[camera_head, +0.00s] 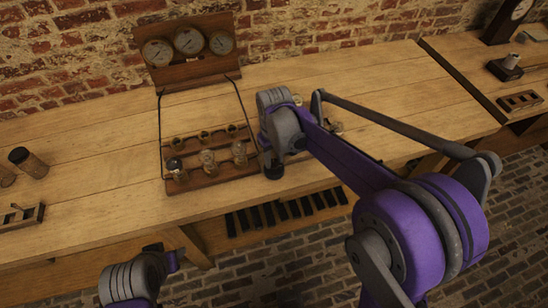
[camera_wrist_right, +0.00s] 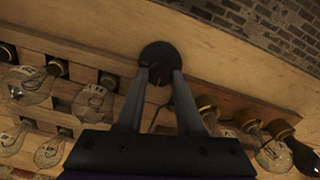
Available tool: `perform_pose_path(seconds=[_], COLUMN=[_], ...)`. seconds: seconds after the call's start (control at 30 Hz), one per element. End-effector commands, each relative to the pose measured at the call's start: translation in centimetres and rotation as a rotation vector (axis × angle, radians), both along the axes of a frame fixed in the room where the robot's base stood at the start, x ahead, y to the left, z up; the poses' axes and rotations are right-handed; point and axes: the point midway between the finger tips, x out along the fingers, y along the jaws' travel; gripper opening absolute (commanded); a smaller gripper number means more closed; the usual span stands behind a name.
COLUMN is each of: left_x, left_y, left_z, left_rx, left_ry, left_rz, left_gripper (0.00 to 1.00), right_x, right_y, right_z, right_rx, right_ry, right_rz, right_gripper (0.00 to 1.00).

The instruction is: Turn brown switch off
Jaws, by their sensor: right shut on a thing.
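In the right wrist view, my right gripper (camera_wrist_right: 161,75) is shut on a dark round knob (camera_wrist_right: 157,52), which looks like the brown switch. The knob is at the edge of a wooden board, between rows of glass bulbs. In the head view, my right gripper (camera_head: 273,165) reaches down at the right end of the wooden bulb rack (camera_head: 215,173), and its own wrist hides most of the knob. Part of my left wrist (camera_head: 135,279) shows at the bottom left; its fingers cannot be made out.
A gauge panel (camera_head: 188,45) with three dials stands behind the rack. Glass bulbs (camera_wrist_right: 90,103) sit close on both sides of my right fingers.

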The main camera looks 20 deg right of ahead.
Motion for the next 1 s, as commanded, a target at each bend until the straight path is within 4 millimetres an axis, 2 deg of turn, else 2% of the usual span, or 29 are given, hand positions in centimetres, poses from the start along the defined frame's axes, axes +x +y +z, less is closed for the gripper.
perform_pose_path(seconds=[0.13, 0.17, 0.3, 0.67, 0.77, 1.0], left_x=[0.0, 0.0, 0.0, 0.0, 0.0, 0.1], left_y=[0.0, 0.0, 0.0, 0.0, 0.0, 0.0], left_z=[0.0, 0.0, 0.0, 0.1, 0.2, 0.6], left_rx=[0.000, 0.000, 0.000, 0.000, 0.000, 0.000], left_ry=[0.000, 0.000, 0.000, 0.000, -0.001, -0.003], left_rz=[0.000, 0.000, 0.000, 0.000, 0.000, 0.000], left_gripper=[0.50, 0.50, 0.50, 0.50, 0.50, 0.50], right_x=[0.0, 0.0, 0.0, 0.0, 0.0, 0.0], right_y=[0.0, 0.0, 0.0, 0.0, 0.0, 0.0], right_z=[0.0, 0.0, 0.0, 0.5, 1.7, 6.6], right_rx=[-0.001, -0.001, 0.000, 0.000, 0.000, 0.000], right_ry=[0.000, 0.000, 0.000, 0.000, 0.000, 0.000], right_rz=[0.001, 0.001, 0.000, 0.000, 0.000, 0.000], right_gripper=[0.00, 0.41, 0.66, 0.66, 0.66, 0.66])
